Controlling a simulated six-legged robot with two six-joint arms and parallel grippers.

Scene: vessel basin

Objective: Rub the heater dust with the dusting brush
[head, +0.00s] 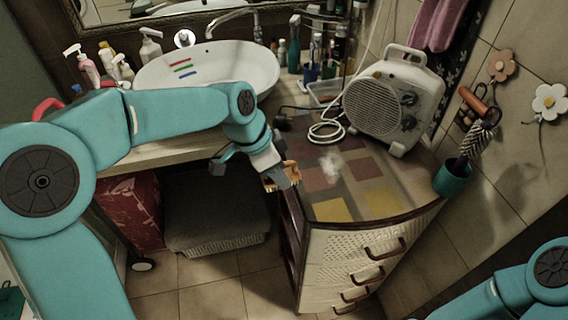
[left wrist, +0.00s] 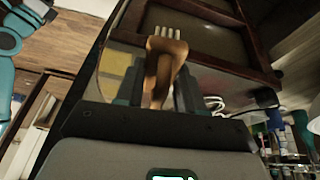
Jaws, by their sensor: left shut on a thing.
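My left gripper (head: 280,174) is shut on the dusting brush (head: 287,167) at the left edge of the cabinet top. In the left wrist view, the brush's brown wooden body (left wrist: 165,62) sits between the fingers of my left gripper (left wrist: 160,90), with pale bristles pointing away. The heater dust (head: 331,164) is a whitish smudge on the patterned cabinet top, right of the brush and apart from it. The white heater (head: 385,105) stands behind the dust. My right gripper is out of view.
The cabinet (head: 352,262) has drawers with dark handles. A white cable (head: 327,131) lies coiled between dust and heater. The sink (head: 205,66), with bottles around it, is at the back left. A teal cup (head: 452,178) holding an umbrella is right of the cabinet.

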